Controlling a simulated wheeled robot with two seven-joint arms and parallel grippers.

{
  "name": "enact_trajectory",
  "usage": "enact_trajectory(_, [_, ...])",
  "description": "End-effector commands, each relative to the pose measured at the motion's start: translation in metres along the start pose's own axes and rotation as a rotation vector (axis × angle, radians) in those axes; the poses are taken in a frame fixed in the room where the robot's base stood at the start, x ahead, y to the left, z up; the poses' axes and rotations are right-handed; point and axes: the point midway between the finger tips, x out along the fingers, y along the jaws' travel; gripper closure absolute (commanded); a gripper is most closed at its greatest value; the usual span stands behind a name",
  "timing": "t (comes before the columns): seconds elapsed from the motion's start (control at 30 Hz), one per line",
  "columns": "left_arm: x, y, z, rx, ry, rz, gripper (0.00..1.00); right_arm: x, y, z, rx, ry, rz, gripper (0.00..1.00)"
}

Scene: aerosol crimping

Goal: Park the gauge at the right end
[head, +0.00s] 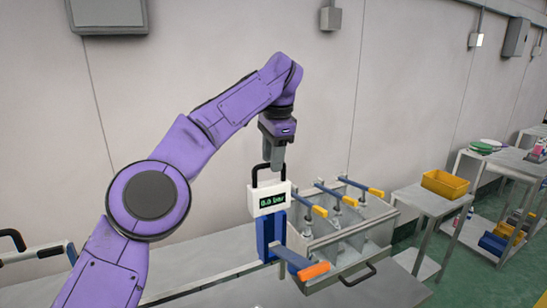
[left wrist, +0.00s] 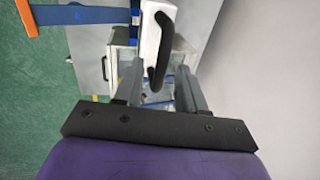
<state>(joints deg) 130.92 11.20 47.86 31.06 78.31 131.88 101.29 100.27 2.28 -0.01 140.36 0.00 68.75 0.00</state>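The gauge (head: 269,201) is a white box with a green "0.0 bar" display and a black loop handle (head: 268,170) on top. It sits at the top of a blue upright (head: 271,229) beside the metal box with clamps. My left gripper (head: 274,161) points down at the handle, at its top. In the left wrist view the handle (left wrist: 160,50) lies between the two spread fingers (left wrist: 157,88), with gaps on both sides, so the gripper is open. Whether a finger touches it cannot be told. My right gripper is not in view.
The metal box (head: 351,240) carries several orange-tipped clamps and a front handle. A blue lever with an orange grip (head: 314,271) juts forward. A pale bar with a black handle (head: 14,239) lies far left. A yellow bin (head: 445,185) stands on a side table at right.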

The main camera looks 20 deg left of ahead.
Motion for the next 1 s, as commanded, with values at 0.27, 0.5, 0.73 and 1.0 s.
enact_trajectory(0.27, [-0.071,-0.001,-0.005,0.004,-0.001,-0.002,0.60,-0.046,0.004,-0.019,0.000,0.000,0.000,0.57])
enact_trajectory(0.5, [-0.100,0.000,-0.007,0.005,-0.004,0.002,0.60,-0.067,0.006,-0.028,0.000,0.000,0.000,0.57])
enact_trajectory(0.73, [-0.100,0.001,-0.007,0.005,-0.004,0.002,0.60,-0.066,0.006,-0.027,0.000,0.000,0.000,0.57])
enact_trajectory(1.0, [-0.100,0.001,-0.007,0.005,-0.004,0.002,0.60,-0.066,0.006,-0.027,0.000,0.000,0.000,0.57])
